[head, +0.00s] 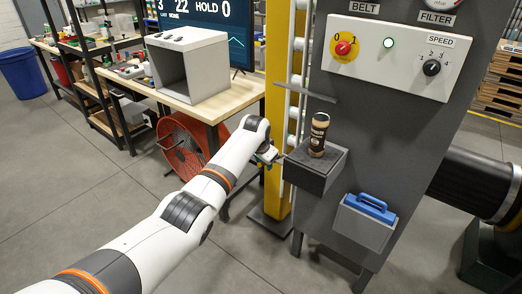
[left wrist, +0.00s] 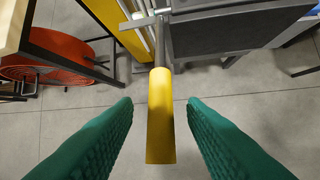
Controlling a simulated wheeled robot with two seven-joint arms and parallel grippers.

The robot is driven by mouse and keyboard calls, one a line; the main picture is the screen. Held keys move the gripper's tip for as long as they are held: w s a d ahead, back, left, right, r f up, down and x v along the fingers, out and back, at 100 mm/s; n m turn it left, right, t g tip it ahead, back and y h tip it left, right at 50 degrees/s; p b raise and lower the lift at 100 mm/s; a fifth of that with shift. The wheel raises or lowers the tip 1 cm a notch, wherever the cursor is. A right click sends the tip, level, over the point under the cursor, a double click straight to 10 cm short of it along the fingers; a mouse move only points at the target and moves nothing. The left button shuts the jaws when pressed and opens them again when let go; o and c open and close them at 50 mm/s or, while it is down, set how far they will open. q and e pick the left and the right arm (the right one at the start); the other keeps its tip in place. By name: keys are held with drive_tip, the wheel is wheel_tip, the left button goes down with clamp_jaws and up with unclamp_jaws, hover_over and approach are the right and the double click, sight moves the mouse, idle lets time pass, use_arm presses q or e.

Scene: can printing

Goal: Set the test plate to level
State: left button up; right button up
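In the left wrist view a yellow handle (left wrist: 161,115) on a dark grey bar (left wrist: 164,42) extends from the machine between the two green fingers of my left gripper (left wrist: 160,135). The fingers are open, one on each side of the handle, with a gap on both sides. In the head view my left gripper (head: 268,156) is at the left side of the grey machine (head: 345,115), by the small shelf. I cannot tell for certain which part is the test plate; the handle is largely hidden there. My right gripper is not in view.
A dark bottle-like can (head: 319,133) stands upright on the small shelf (head: 313,178). A yellow post (head: 276,75), a blue-handled box (head: 364,220), and a panel with knobs (head: 395,55) are close by. A red fan (head: 190,145) stands under the workbench (head: 240,97).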

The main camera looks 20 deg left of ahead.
use_arm(q)
drive_tip(key=b+v, duration=0.2)
drive_tip(key=v, duration=0.9)
drive_tip(key=shift+f, duration=0.1)
